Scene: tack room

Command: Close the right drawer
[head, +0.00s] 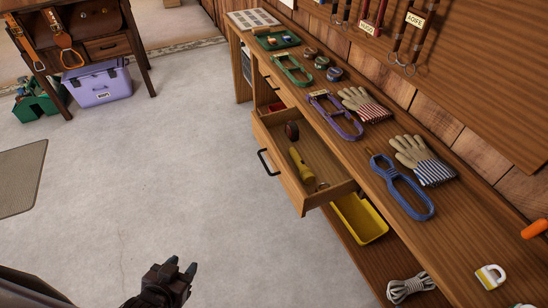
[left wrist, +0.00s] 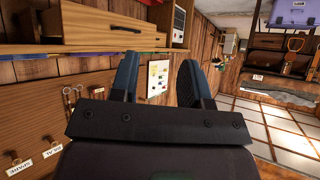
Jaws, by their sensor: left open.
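The right drawer (head: 277,172) stands pulled out from the long wooden bench in the head view, with a black bar handle (head: 266,162) on its front. A yellow flashlight (head: 300,164) and a dark round item (head: 292,130) lie inside it. My left gripper (head: 182,268) is low in the head view, over the floor, left of the drawer and nearer to me. It is apart from the drawer and empty. In the left wrist view its two fingers (left wrist: 157,78) stand apart with nothing between them. My right gripper is not in view.
The bench top (head: 377,200) holds several halters and gloves. A yellow bin (head: 360,217) sits below, right of the drawer. A purple cooler (head: 97,85) and a green box (head: 38,101) stand far left. The grey floor (head: 190,150) before the drawer is clear.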

